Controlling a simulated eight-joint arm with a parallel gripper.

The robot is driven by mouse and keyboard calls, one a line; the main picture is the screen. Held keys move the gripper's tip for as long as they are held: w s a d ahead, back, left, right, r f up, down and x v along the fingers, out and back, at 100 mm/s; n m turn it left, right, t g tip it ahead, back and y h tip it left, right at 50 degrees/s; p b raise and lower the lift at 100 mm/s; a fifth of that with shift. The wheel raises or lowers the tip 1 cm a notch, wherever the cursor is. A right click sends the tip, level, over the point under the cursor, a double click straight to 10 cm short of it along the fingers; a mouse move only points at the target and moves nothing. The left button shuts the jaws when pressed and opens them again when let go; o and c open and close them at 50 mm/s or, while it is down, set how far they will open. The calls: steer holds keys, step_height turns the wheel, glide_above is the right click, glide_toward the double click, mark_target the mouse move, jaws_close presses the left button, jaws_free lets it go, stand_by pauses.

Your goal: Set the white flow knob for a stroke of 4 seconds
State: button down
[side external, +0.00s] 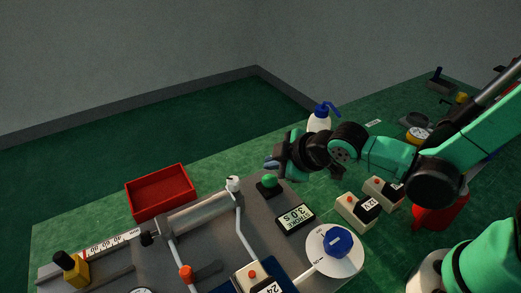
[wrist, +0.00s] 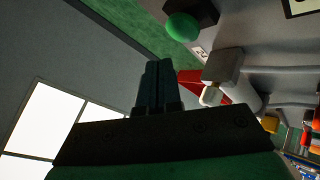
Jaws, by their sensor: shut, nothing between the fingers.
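The white flow knob (side external: 233,181) sits at the upper end of the grey cylinder (side external: 200,214) on the press plate. In the wrist view the white knob (wrist: 209,96) shows beside a grey block, right of my fingers. The display (side external: 295,217) reads "STROKE 3.0 s". My gripper (side external: 272,163) is above the bench, up and right of the knob in the side view, apart from it. Its two fingers (wrist: 157,70) are together and hold nothing.
A green button (side external: 269,181) stands between the knob and the display, below my gripper in the side view. A red tray (side external: 160,193) lies left of the cylinder. A blue knob (side external: 339,242) on a white dial and a spray bottle (side external: 319,122) are nearby.

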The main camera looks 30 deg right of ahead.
steer(key=shift+r, duration=2)
steer(key=shift+d, duration=0.1)
steer(key=s+d+r+m+g+h, duration=0.2)
steer(key=s+d+r+m, duration=0.1)
steer(key=s+d+m, duration=0.4)
steer(key=d+m, duration=0.3)
steer(key=m, duration=0.1)
steer(key=shift+d+r, duration=0.2)
steer(key=shift+d, duration=0.05)
step_height(320, 180, up, 4)
steer(key=r+g, duration=0.1)
steer(key=g, duration=0.5)
glide_above(274, 181)
steer(key=shift+w+a+f+g, duration=0.15)
steer(key=shift+w+f+g, duration=0.15)
steer(key=shift+w+g, duration=0.2)
